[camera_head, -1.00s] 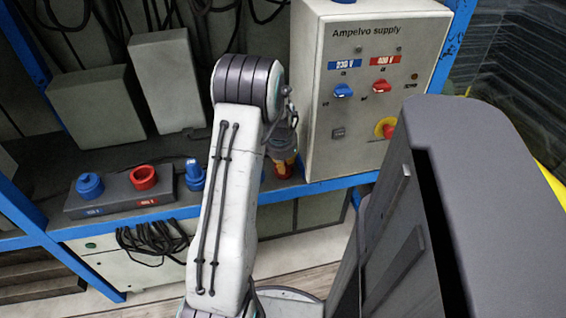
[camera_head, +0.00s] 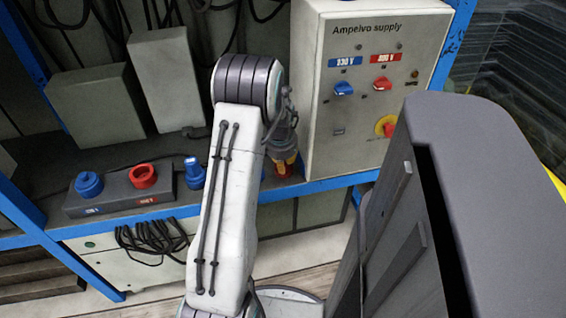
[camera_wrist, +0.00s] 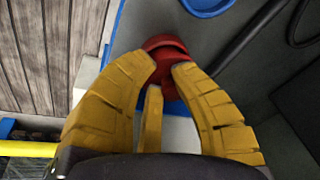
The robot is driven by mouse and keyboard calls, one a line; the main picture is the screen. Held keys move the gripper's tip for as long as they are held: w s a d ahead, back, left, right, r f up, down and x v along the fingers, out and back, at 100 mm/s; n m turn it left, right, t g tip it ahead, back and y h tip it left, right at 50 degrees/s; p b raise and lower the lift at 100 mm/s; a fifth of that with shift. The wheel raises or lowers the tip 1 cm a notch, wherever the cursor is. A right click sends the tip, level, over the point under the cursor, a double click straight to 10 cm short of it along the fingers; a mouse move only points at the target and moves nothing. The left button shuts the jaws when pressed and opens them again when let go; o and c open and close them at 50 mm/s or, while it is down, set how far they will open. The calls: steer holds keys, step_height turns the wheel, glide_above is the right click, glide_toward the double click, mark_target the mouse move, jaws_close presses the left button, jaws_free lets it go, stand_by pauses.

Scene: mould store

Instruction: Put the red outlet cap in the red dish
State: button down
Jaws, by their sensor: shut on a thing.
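My gripper (camera_wrist: 162,75) has its yellow fingers closed on a red piece (camera_wrist: 166,54), which I take to be the red outlet cap. The fingers cover part of it. In the head view my gripper (camera_head: 287,160) points down close over the shelf, partly behind my arm, with dark red showing around its fingertips. I cannot tell the cap from a red dish there, nor whether the cap touches anything. On the grey outlet block (camera_head: 120,203), the red outlet (camera_head: 144,177) shows an open ring; the blue outlet (camera_head: 89,185) stands left of it.
A blue plug-like piece (camera_head: 195,174) stands right of the block. A blue round rim (camera_wrist: 208,6) lies beyond my fingers, near a dark cable (camera_wrist: 240,38). The Ampelvo supply box (camera_head: 350,120) stands close right of my gripper. The blue shelf edge (camera_head: 325,183) runs in front.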

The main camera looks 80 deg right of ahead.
steer(key=c, duration=0.6)
jaws_free()
steer(key=shift+r, duration=0.1)
steer(key=shift+d+r+p+v, duration=0.1)
steer(key=shift+d+p+v, duration=0.2)
steer(key=shift+p+v, duration=0.75)
steer(key=shift+d+r+p+v, duration=0.1)
steer(key=shift+d+p+v, duration=0.2)
steer(key=shift+p+v, duration=0.75)
steer(key=shift+d+p+v, duration=0.25)
steer(key=shift+p+v, duration=0.25)
steer(key=shift+v, duration=1)
